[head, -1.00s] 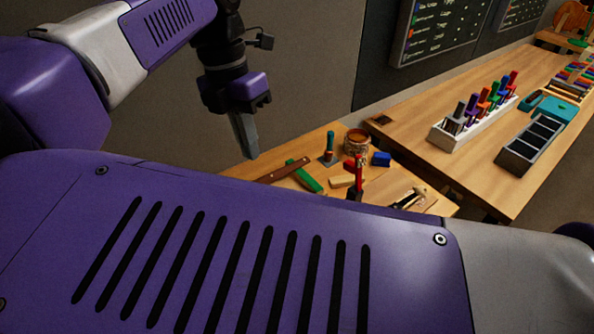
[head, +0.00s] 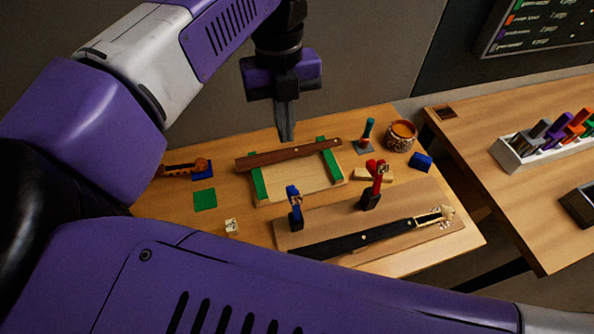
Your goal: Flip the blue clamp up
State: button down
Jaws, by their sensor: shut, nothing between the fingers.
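The blue clamp (head: 295,196) stands on a wooden board (head: 325,225) on the bench, with a dark base and a blue upper part. It is small here, and I cannot tell how its lever is set. My gripper (head: 286,132) is shut and empty. In the picture it is above the blue clamp, with its fingers pointing down and clear of it. A red clamp (head: 376,172) stands on the same board to the right of the blue one.
A dark violin neck (head: 350,242) lies in front of the clamps. Behind them is a tray with green sides (head: 258,183) and a brown strip (head: 285,154) across it. A jar (head: 400,137) and blue block (head: 421,162) are at right. My arm covers the near bench.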

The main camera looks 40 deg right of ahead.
aim_at(290, 187)
jog(key=f+b, duration=0.1)
jog(key=f, duration=0.3)
jog(key=s+f+b, duration=0.1)
jog(key=f+b, duration=0.1)
jog(key=f, duration=0.3)
jog(key=f+b, duration=0.2)
jog(key=f, duration=0.3)
jog(key=shift+s+a, duration=0.25)
jog(key=shift+s, duration=0.05)
